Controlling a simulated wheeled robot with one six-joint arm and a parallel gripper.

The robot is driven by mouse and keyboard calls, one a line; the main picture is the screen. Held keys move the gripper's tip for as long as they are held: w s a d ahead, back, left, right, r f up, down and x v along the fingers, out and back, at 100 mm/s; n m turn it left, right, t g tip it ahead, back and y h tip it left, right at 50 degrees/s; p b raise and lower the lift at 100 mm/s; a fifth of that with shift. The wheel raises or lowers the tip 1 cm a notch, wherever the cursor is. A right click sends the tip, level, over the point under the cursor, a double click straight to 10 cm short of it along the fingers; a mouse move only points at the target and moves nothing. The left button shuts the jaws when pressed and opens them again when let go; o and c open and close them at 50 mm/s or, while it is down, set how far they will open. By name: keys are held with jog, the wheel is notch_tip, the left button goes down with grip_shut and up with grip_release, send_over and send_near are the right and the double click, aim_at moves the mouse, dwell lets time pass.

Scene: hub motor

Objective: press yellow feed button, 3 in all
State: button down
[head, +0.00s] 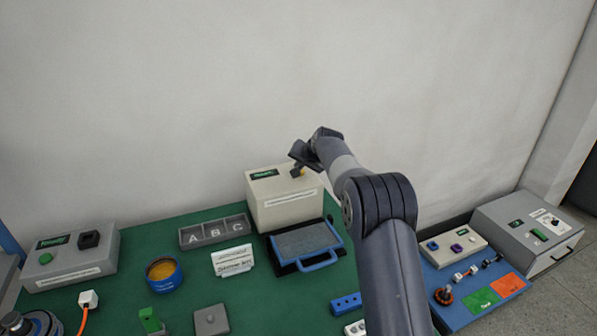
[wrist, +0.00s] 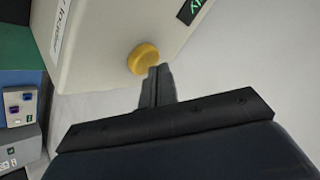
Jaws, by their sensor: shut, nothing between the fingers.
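The yellow feed button (wrist: 143,59) is a round knob on the cream box, seen large in the wrist view. In the head view only a small yellow part of the button (head: 296,171) shows below my gripper. The cream box (head: 283,209) stands at the back of the green table and has a small dark display with green text (wrist: 191,10). My gripper (wrist: 158,71) is shut and empty. Its fingertips are right at the button's edge in the wrist view; I cannot tell whether they touch it.
A blue-handled tray (head: 307,241) sits in front of the box. An A B C bin (head: 213,232) and a white sign card (head: 232,260) are to its left. A grey box with a green button (head: 70,258) stands far left. The wall is close behind.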

jog(key=shift+f+b, duration=0.35)
jog(key=shift+f, duration=0.2)
dwell(0.4)
dwell(0.4)
jog(key=shift+r+p, duration=0.8)
jog(key=shift+r, duration=0.15)
jog(key=shift+r+p, duration=2)
jog(key=shift+r, duration=0.55)
